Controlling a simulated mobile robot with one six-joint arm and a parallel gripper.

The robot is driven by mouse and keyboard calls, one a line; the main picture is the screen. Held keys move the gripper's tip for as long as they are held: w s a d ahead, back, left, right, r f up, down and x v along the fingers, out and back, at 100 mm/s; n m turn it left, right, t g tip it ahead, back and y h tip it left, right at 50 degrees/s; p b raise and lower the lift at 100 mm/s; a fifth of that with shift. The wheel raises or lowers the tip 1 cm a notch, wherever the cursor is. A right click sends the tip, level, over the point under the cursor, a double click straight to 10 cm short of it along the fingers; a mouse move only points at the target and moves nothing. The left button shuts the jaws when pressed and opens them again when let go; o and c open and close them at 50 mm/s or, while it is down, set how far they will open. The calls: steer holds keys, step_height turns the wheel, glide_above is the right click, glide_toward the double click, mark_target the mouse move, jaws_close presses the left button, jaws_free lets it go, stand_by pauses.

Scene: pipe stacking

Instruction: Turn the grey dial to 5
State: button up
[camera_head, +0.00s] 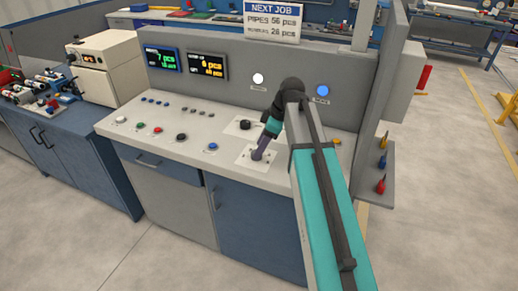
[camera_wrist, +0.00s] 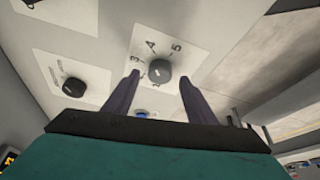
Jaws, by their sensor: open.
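The grey dial (camera_wrist: 160,71) sits on a white plate (camera_wrist: 196,38) in the wrist view, with printed numbers around it; 3, 4 and 5 are readable. Which number its mark points to is too small to tell. My gripper (camera_wrist: 159,75) is open, one finger on each side of the dial, with visible gaps. In the head view my gripper (camera_head: 257,154) points down at the front white plate on the console top, and the dial is hidden there.
A black knob (camera_head: 245,124) on another plate lies behind my gripper; it shows at left in the wrist view (camera_wrist: 74,87). Several buttons line the console top (camera_head: 180,118). A grey panel with screens (camera_head: 205,66) stands behind, and a side wall (camera_head: 378,90) rises at right.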

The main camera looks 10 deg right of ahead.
steer(key=shift+x, duration=1.2)
steer(key=shift+c, duration=0.2)
steer(key=shift+d, duration=0.1)
steer(key=c, duration=1)
